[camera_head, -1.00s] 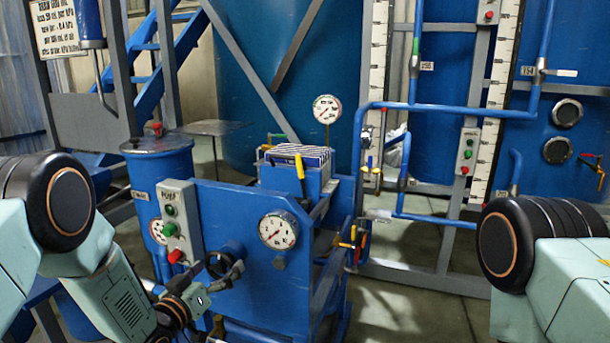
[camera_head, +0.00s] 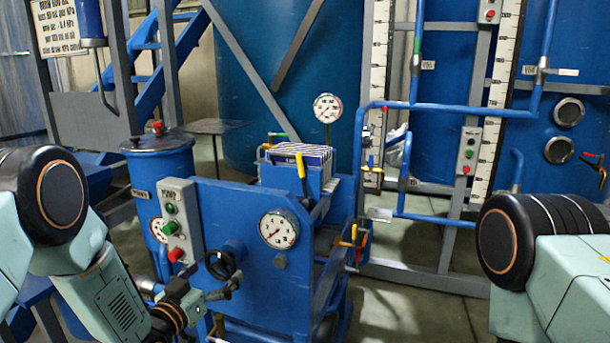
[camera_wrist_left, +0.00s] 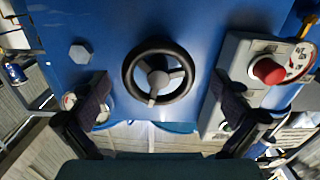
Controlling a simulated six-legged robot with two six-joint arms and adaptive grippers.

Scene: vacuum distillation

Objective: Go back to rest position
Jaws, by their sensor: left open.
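My left gripper (camera_head: 222,300) is low in the head view, in front of the blue machine panel (camera_head: 255,275). It is open and empty. A black handwheel (camera_head: 220,264) on the panel is just above and behind it. In the left wrist view the three-spoked handwheel (camera_wrist_left: 158,72) lies between and beyond the two spread fingers (camera_wrist_left: 160,88), with visible gaps on both sides. My right gripper is out of view; only part of my right arm shows at the right edge.
A grey control box (camera_head: 180,220) with green and red buttons is beside the handwheel. A pressure gauge (camera_head: 279,229) is right of it. A plate stack (camera_head: 300,155) stands behind the panel. Floor (camera_head: 395,305) is clear at right.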

